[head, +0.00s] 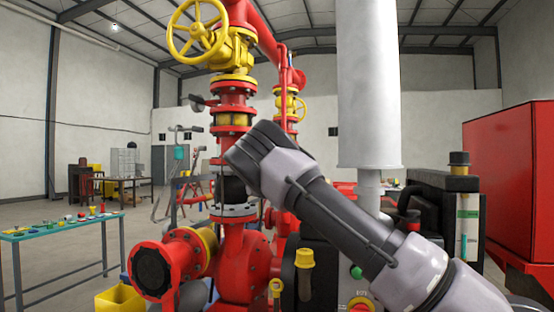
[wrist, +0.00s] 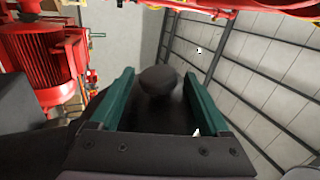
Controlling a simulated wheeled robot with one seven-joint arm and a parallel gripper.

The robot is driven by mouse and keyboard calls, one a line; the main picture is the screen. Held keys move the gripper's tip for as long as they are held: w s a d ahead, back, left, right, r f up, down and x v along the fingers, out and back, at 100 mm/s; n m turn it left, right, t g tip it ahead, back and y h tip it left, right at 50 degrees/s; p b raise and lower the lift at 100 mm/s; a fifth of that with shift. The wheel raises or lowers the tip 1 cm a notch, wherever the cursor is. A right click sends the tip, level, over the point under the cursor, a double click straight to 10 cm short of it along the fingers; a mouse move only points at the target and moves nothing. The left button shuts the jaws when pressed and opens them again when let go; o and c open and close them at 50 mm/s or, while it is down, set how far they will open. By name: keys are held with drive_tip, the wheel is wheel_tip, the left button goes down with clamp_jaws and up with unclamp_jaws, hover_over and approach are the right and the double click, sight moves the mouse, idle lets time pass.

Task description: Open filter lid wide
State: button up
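In the wrist view my gripper (wrist: 159,75) shows two green fingers set wide apart. A dark round knob (wrist: 158,80) on a dark surface lies between them, with a visible gap on each side. I cannot tell whether this knob belongs to the filter lid, or how far it is from the fingers. In the head view my arm reaches from the lower right up to the middle, and its dark end covers part of the pump skid. My fingers do not show there. No filter lid can be made out clearly in the head view.
A yellow handwheel (head: 197,29) tops the red piping. A red pump (head: 240,262) stands below. A white vertical cylinder (head: 368,85) rises behind my arm. A bench (head: 62,228) is left.

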drive_tip(key=shift+s+a, duration=0.15)
drive_tip(key=shift+s, duration=0.1)
drive_tip(key=v, duration=1)
drive_tip(key=shift+s+f, duration=0.1)
drive_tip(key=shift+f, duration=0.05)
